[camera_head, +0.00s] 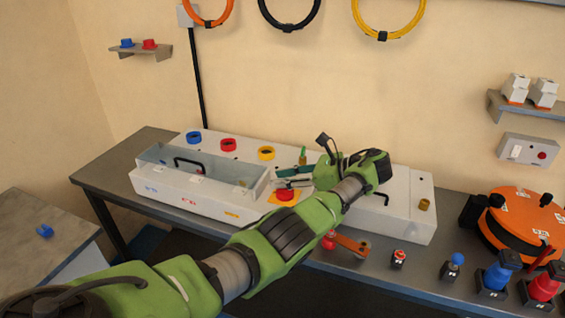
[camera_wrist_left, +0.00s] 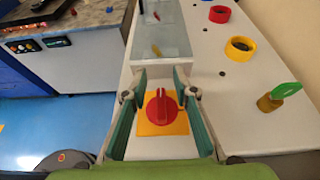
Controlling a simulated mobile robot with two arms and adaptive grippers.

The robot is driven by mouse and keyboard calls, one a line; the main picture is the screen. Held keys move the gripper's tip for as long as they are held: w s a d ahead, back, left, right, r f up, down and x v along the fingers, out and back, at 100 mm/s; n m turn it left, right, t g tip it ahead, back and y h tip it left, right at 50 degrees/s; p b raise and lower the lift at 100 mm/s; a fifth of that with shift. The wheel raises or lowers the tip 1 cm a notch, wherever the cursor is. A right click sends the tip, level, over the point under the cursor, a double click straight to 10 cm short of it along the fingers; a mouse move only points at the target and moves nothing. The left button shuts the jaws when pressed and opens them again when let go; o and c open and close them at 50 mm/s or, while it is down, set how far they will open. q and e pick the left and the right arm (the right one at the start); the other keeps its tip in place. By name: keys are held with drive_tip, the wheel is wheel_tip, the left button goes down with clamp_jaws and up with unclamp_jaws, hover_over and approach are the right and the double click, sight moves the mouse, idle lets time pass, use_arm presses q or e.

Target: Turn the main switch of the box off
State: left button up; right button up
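The box (camera_head: 400,205) is a long white unit on the workbench. Its main switch (camera_head: 285,194) is a red rotary knob on a yellow square plate, and it also shows in the left wrist view (camera_wrist_left: 161,109). The knob's raised grip runs roughly up and down in the wrist view. My left gripper (camera_head: 284,178) is over the switch, with its fingers pointing left in the head view. In the left wrist view its two green fingers (camera_wrist_left: 160,84) are spread, one on each side of the knob, with gaps to it. I cannot tell their height above it. My right gripper is not visible.
A clear-covered tray (camera_head: 205,165) is left of the switch. Blue, red and yellow rings (camera_head: 228,145) and a green-handled key-like piece (camera_wrist_left: 283,95) stand on the box top. An orange round device (camera_head: 520,215) and several red and blue tools (camera_head: 497,275) are at the right.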

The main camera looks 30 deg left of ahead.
use_arm(q)
drive_tip(key=shift+s+r, duration=0.1)
drive_tip(key=shift+r, duration=3.3)
drive_tip(key=shift+d, duration=0.15)
